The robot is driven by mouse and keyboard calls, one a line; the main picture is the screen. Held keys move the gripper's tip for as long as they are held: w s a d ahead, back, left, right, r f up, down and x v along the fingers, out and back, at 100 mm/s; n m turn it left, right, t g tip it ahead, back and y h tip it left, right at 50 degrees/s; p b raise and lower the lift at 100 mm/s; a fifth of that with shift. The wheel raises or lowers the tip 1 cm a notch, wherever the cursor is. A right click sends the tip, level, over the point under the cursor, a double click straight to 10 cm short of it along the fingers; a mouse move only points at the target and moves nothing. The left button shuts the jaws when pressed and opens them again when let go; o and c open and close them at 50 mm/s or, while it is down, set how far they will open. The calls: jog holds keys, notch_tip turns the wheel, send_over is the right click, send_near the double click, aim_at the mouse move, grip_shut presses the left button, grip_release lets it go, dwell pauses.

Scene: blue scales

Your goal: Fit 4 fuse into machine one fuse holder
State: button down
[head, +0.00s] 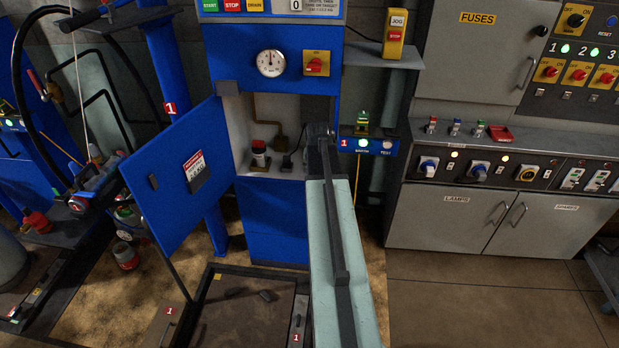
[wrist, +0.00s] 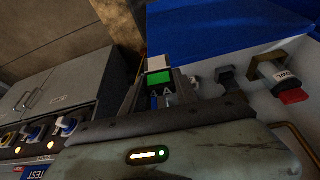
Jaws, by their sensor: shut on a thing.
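Machine one is the blue cabinet (head: 270,205) with its door open to the left. My gripper (head: 318,135) is at the right side of its opening. In the wrist view my gripper (wrist: 160,97) is shut on a fuse (wrist: 158,77) with a green band and a white end. My arm and gripper hide the fuse in the head view. Inside the cabinet stands a red, white and black part (head: 259,152); it also shows in the wrist view (wrist: 272,80). A small dark block (wrist: 230,76) lies between it and the fuse. I cannot tell which part is the fuse holder.
The open blue door (head: 180,180) stands left of the opening. A blue ledge (head: 376,146) with lamps is at its right. Red, blue and green fuses (head: 455,127) stand on the grey bench (head: 420,140) to the right. Dark floor platform (head: 240,310) lies below.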

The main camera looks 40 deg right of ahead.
jog(key=w+a+f+n, duration=0.1)
jog(key=w+a+f, duration=0.1)
jog(key=w+a, duration=0.25)
jog(key=w+d, duration=0.3)
jog(key=d, duration=0.1)
jog(key=w+d+f+b, duration=0.1)
jog(key=w+d, duration=0.2)
jog(key=d, duration=0.2)
jog(key=w+d+b, duration=0.1)
jog(key=w+d, duration=0.2)
jog(key=d, duration=0.1)
jog(key=shift+w+d+f, duration=0.2)
jog(key=shift+w+d, duration=0.1)
notch_tip(320, 180, down, 4)
jog(key=b, duration=0.4)
jog(key=shift+r, duration=0.25)
jog(key=c, duration=0.9)
grip_release()
jog(key=p+v, duration=1.1)
jog(key=v, duration=0.1)
jog(key=shift+s, duration=0.15)
